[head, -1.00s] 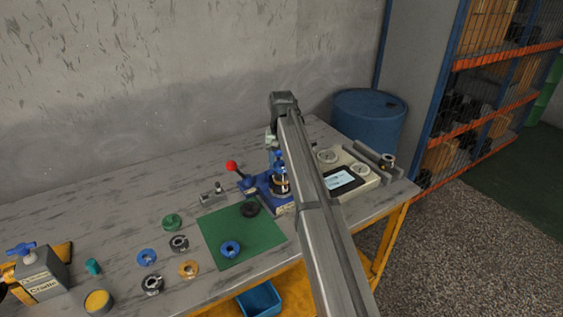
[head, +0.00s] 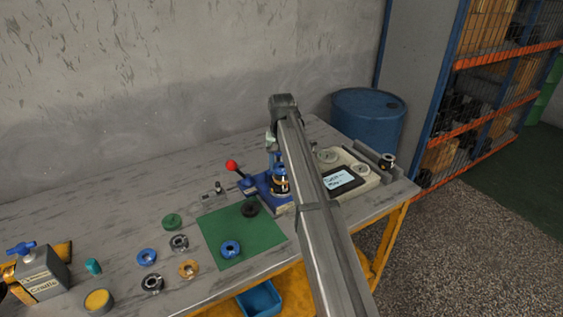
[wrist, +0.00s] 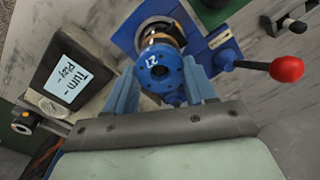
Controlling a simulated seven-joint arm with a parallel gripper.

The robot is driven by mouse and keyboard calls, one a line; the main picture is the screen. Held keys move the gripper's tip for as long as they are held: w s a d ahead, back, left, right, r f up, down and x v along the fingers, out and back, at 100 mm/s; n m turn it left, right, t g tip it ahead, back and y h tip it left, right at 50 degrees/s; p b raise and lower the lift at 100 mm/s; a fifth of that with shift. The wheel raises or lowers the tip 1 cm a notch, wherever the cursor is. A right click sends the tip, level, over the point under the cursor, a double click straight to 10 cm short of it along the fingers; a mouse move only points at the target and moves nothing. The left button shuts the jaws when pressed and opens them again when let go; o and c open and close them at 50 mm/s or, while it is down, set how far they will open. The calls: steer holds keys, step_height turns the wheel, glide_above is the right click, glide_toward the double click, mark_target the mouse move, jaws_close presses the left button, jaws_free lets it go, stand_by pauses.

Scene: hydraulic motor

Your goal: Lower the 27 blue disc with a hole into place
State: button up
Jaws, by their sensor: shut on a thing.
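The blue disc with a hole (wrist: 147,63), marked 27, is between the two blue fingers of my gripper (wrist: 160,68) in the wrist view. My gripper is shut on it. The disc is over a dark and brass-coloured round stack (wrist: 160,32) in the blue fixture (wrist: 222,40). I cannot tell whether disc and stack touch. In the head view, my arm partly hides my gripper (head: 277,168), which is over the stack (head: 280,187) in the fixture (head: 254,186).
A lever with a red knob (wrist: 286,69) sticks out from the fixture. A device with a screen (head: 340,180) stands close on the right. A green mat (head: 225,255) carries a blue ring (head: 230,248) and a black ring (head: 250,209). Several other rings lie left of it.

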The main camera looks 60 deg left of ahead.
steer(key=o, duration=1.3)
steer(key=shift+o, duration=0.3)
steer(key=shift+o, duration=1.1)
steer(key=shift+r, duration=0.15)
steer(key=shift+r, duration=2.25)
